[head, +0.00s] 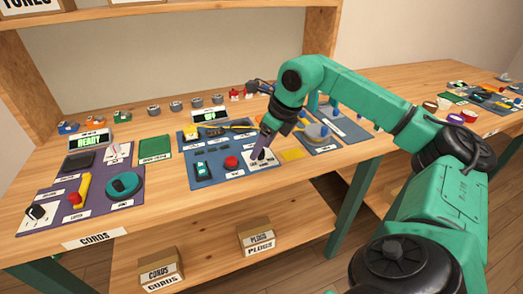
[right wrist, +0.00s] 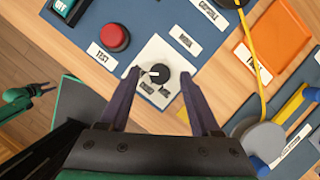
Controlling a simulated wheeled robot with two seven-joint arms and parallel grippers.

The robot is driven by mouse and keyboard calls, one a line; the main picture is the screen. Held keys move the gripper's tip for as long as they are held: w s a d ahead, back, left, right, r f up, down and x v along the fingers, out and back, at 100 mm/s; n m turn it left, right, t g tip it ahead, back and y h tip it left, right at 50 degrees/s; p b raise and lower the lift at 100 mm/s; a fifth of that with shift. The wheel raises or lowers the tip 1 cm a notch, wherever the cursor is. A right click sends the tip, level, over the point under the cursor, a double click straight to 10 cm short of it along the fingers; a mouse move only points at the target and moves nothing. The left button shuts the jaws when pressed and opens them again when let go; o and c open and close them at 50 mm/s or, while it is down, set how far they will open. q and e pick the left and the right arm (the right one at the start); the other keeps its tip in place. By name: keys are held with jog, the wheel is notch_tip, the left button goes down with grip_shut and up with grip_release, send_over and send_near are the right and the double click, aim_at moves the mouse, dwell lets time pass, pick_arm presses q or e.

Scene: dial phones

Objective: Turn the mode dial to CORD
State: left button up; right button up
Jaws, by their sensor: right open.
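The mode dial (right wrist: 160,73) is a small round black knob with a white pointer mark on a white plate (right wrist: 176,52). In the right wrist view the mark points left. Small labels surround the knob, too small to read surely. My right gripper (right wrist: 162,80) is open, its purple fingers on either side of the dial; I cannot tell whether they touch it. In the head view the right gripper (head: 257,151) reaches down over the white plate (head: 264,160) and hides most of the dial. A green arm end with dark fingers, seemingly my left gripper (right wrist: 46,89), shows far left in the wrist view.
A red TEST button (right wrist: 115,37) sits close beside the plate on the blue mat (head: 206,180). An orange tray (right wrist: 252,63), a yellow cord (right wrist: 250,30) and a grey round piece (right wrist: 262,142) lie to the right in the wrist view. A display (head: 210,116) stands behind the mat.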

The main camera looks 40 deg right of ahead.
jog(key=shift+w+f, duration=0.25)
jog(key=shift+f, duration=0.25)
jog(key=shift+a, duration=0.1)
grip_shut()
